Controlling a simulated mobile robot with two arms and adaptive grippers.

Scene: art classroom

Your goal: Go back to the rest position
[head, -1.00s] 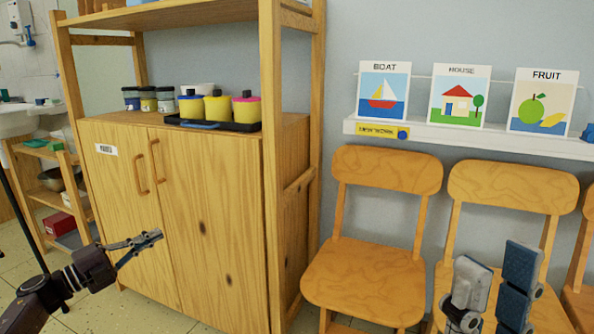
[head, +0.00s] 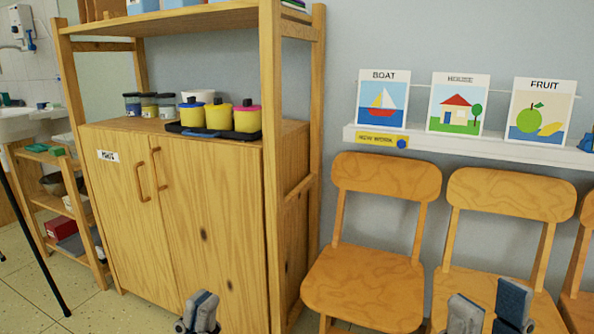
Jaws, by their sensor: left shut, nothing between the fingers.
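My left gripper (head: 201,309) shows at the bottom edge, in front of the wooden cabinet (head: 215,215). My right gripper (head: 488,308) shows at the bottom right, in front of a wooden chair (head: 512,193). Its two fingers point up and stand apart, with nothing seen between them. Both arms behind the grippers are out of view below.
A wooden chair (head: 386,180) stands right of the cabinet. Paint pots (head: 219,114) stand on a dark tray in the cabinet's open shelf. Picture cards (head: 456,104) stand on a white wall ledge (head: 470,147). A sink (head: 22,123) and low shelf are at the left.

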